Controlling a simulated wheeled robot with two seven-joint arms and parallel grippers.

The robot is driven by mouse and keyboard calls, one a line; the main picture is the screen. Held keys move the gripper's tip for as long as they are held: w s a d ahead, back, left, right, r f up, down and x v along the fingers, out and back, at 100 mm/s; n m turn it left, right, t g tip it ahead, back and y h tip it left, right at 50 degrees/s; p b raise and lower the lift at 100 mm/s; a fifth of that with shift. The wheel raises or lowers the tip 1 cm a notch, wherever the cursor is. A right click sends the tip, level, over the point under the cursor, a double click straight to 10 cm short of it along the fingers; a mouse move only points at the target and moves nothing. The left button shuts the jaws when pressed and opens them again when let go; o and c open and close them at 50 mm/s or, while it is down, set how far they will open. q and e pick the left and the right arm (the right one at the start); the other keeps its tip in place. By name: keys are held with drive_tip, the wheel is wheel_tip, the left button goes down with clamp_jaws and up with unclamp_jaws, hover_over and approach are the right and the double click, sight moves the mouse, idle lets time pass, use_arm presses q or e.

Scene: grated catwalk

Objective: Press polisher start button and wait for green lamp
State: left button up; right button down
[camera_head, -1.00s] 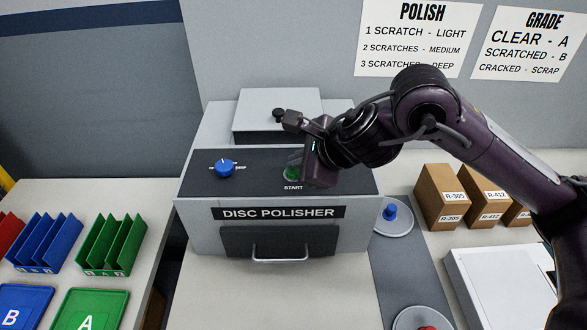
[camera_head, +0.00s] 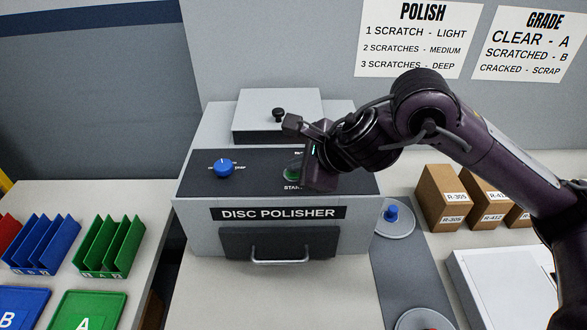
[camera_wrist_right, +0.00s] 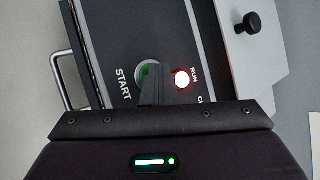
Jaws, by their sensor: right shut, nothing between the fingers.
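The disc polisher (camera_head: 206,232) is a grey machine with a dark sloped top panel. Its green start button (camera_head: 291,175) is partly covered by my right gripper (camera_head: 303,178). In the right wrist view the shut, empty fingers (camera_wrist_right: 152,94) overlap the green start button (camera_wrist_right: 146,74); whether they press it I cannot tell. Beside it, the lamp marked RUN (camera_wrist_right: 181,79) glows orange-red with a bright centre. In the head view my gripper hides this lamp. My left gripper is not in view.
A blue knob (camera_head: 224,167) sits on the panel's left. A black knob (camera_head: 278,115) tops the rear lid. A handled drawer (camera_head: 279,243) is in front. Cardboard boxes (camera_head: 440,197) and a disc with a blue knob (camera_head: 391,214) stand right; coloured racks (camera_head: 109,246) stand left.

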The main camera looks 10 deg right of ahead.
idle(0.4)
drive_tip(key=shift+r+p, duration=0.85)
drive_tip(key=shift+r, duration=0.3)
drive_tip(key=shift+r, duration=0.1)
wheel_tip(320, 180, up, 5)
drive_tip(key=p, duration=0.3)
idle(0.5)
